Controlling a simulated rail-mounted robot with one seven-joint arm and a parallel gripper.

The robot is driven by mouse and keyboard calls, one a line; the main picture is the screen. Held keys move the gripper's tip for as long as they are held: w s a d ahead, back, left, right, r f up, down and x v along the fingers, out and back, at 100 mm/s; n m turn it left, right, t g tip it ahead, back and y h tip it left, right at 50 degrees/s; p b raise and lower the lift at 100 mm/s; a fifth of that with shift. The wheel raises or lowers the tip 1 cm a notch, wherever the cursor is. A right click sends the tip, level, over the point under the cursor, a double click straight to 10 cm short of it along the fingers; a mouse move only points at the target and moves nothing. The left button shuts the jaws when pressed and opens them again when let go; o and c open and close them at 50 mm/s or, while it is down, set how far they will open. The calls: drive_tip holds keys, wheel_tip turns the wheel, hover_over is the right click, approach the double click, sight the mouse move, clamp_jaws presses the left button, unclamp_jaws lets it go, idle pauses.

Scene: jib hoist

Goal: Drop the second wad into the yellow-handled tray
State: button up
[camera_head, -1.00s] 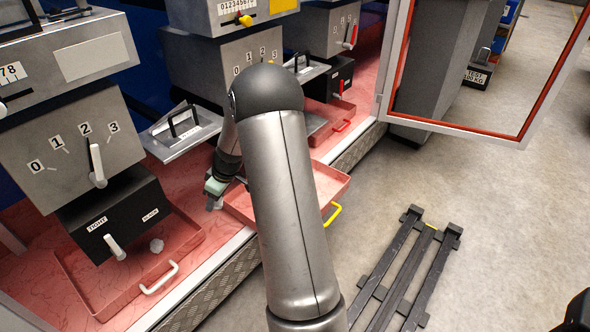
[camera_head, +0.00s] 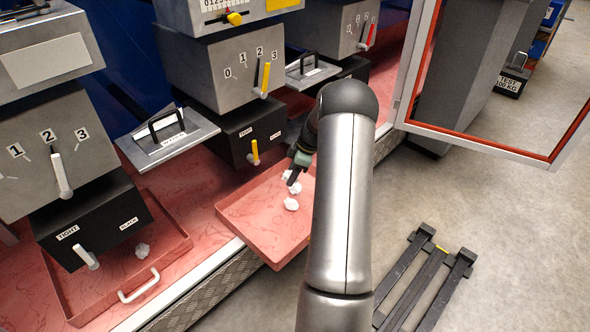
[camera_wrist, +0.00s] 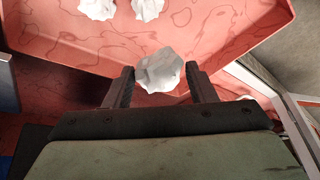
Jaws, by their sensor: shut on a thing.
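The middle red tray (camera_head: 247,226) lies below my gripper, and its handle is hidden behind my arm. Two white crumpled wads lie on its floor, one (camera_head: 291,204) nearer the front and one (camera_head: 295,188) behind it. My gripper (camera_head: 290,178) is at the tray's back part, pointing down. In the wrist view, my gripper (camera_wrist: 159,82) is shut on a third white wad (camera_wrist: 158,70) held between the fingertips. The tray (camera_wrist: 225,57) shows beyond it, with the two other wads (camera_wrist: 97,8) (camera_wrist: 147,9) at the top edge. The exact height of the held wad is unclear.
A white-handled red tray (camera_head: 180,231) with one wad (camera_head: 142,250) stands at the left. Grey cabinets with levers (camera_head: 220,70) and black boxes overhang the bench. A red-edged open frame door (camera_head: 500,75) and a dark slatted rack (camera_head: 425,280) are at the right.

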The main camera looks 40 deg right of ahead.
drive_tip(key=shift+f+b, duration=0.95)
drive_tip(key=shift+f, duration=1.3)
drive_tip(key=o, duration=1)
drive_tip(key=shift+o, duration=0.2)
drive_tip(key=p+v, duration=0.5)
drive_tip(key=v, duration=1.2)
drive_tip(key=shift+r+p, duration=0.25)
drive_tip(key=shift+p, duration=0.1)
